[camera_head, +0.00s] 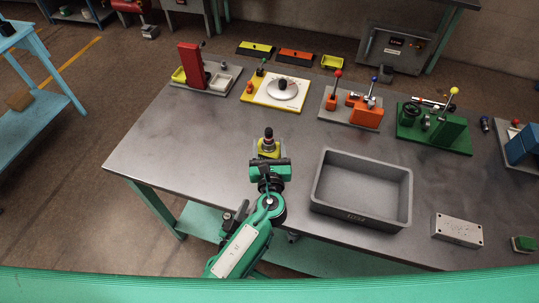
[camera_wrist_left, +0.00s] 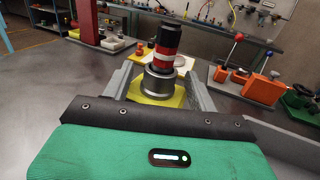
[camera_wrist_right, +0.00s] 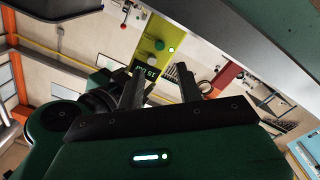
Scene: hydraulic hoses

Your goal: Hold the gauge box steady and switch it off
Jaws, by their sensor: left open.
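A small yellow block (camera_head: 266,154) stands on the table in front of my left gripper (camera_head: 269,163). It carries a grey round collar and an upright black stem with red and white bands (camera_wrist_left: 165,50). My left gripper is open, with one finger on each side of the block in the left wrist view; contact cannot be told. My right gripper (camera_wrist_right: 160,86) shows in the right wrist view with fingers apart and nothing seen held. I cannot make it out in the head view.
A grey open tray (camera_head: 318,198) lies right of my left gripper, with a light grey plate (camera_head: 457,230) beyond it. Along the back stand a red fixture (camera_head: 191,65), a dial board (camera_head: 280,90), an orange lever unit (camera_head: 365,110) and a green valve unit (camera_head: 440,130). The table's left part is clear.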

